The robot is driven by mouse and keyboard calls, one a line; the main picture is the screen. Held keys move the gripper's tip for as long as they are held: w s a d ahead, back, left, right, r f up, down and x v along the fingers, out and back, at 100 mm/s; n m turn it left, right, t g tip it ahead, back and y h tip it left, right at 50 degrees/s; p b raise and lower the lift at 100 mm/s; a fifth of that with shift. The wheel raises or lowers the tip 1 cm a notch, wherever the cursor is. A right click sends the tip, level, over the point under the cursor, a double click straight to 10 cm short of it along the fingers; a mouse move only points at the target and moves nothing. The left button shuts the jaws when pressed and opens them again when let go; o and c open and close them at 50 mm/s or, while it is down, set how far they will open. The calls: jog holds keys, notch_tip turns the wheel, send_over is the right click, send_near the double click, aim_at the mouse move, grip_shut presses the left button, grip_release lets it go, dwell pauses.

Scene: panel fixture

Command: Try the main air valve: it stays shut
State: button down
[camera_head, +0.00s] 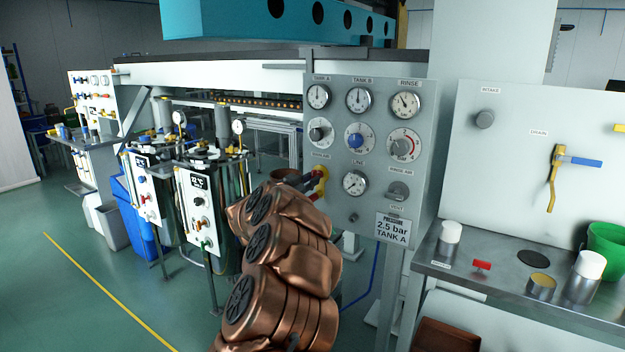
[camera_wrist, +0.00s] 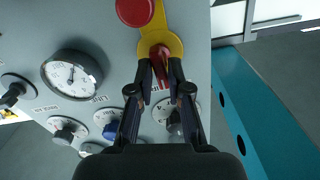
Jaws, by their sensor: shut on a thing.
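The main air valve is on the grey gauge panel (camera_head: 375,235), at its left edge below the top left knob. It shows as a yellow plate (camera_head: 322,183) with red parts, mostly behind my arm and gripper. My gripper (camera_head: 310,184) is at it. In the wrist view my gripper (camera_wrist: 160,78) is shut on a red handle (camera_wrist: 159,56) in front of the yellow plate (camera_wrist: 173,42). A round red disc (camera_wrist: 135,10) sits on the plate's other end, apart from the fingers. The handle's exact angle is hard to read.
The line gauge (camera_head: 355,183) sits just right of the valve, with the rinse air knob (camera_head: 398,190) beyond. Pressure gauges and knobs fill the panel above. A sign (camera_head: 393,229) reads 2.5 bar, tank A. A steel bench (camera_head: 500,270) with cups stands at right.

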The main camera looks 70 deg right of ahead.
jog(key=shift+r+n+p, duration=0.15)
jog(key=shift+n+p, duration=0.25)
jog(key=shift+p, duration=0.75)
jog(key=shift+f+n+p, duration=0.2)
jog(key=shift+n+p, duration=0.5)
jog(key=shift+p, duration=0.8)
jog(key=c, duration=1.2)
grip_release()
jog(key=p+v, duration=0.1)
jog(key=v, duration=0.6)
jog(key=shift+p, duration=0.35)
